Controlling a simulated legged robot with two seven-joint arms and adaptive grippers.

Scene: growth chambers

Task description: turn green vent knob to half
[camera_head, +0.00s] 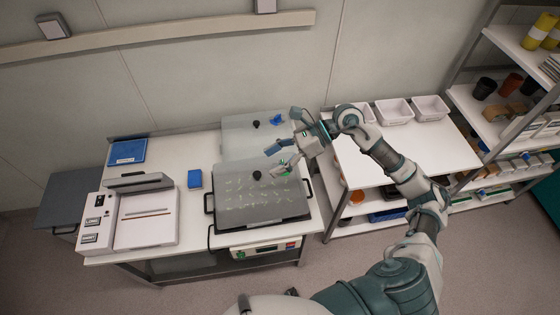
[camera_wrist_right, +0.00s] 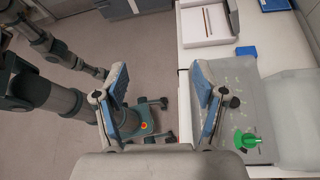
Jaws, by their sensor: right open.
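The green vent knob (camera_wrist_right: 246,141) sits on the pale lid of a growth chamber at the right of the right wrist view. In the head view, only a small bit of green (camera_head: 285,171) shows beside my right gripper, which partly covers that spot. My right gripper (camera_head: 284,133) is open and empty above the two chamber lids. In the right wrist view, its blue-padded fingers (camera_wrist_right: 160,78) are wide apart, with the knob outside them, beyond the right finger. How the knob is turned is too small to read. My left gripper is not clearly visible.
The front chamber lid (camera_head: 235,205) has a black knob (camera_head: 257,175); the rear lid (camera_head: 235,145) has a black knob (camera_head: 256,124) and a blue knob (camera_head: 277,120). A sealer (camera_head: 148,215) and blue box (camera_head: 194,179) stand left. White bins (camera_head: 393,111) and shelves stand right.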

